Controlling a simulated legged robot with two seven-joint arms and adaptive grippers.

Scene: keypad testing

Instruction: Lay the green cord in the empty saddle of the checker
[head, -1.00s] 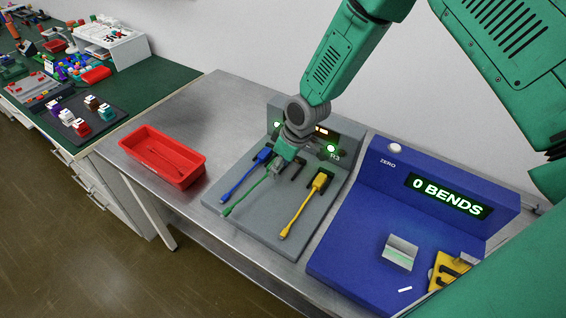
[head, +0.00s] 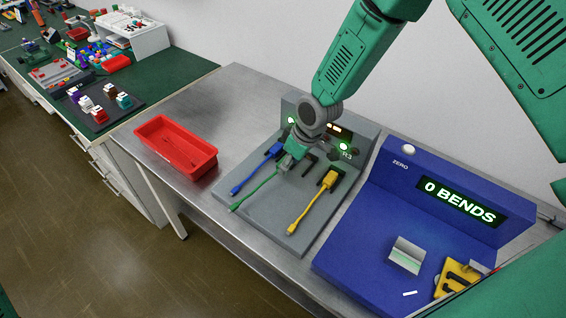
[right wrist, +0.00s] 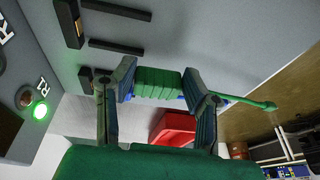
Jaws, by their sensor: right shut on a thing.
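The green cord (head: 255,190) lies on the grey board (head: 262,228) between a blue cord (head: 250,171) and a yellow cord (head: 312,206). My right gripper (head: 286,162) is at its upper end. In the right wrist view my right gripper (right wrist: 165,86) is shut on the ribbed green end of the cord (right wrist: 158,82), and the thin tail runs off to the right. Small dark holders (head: 309,161) stand on the board. A blue unit (head: 345,262) reads "0 BENDS" and carries a silver block (head: 406,255). I cannot tell which holder is the empty saddle. My left gripper is out of view.
A red tray (head: 176,145) stands left of the board on the metal bench (head: 225,110). A yellow piece (head: 455,278) sits at the blue unit's right. Lit green lamps (head: 344,146) are on the board's raised back. A green-topped table with parts is far left.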

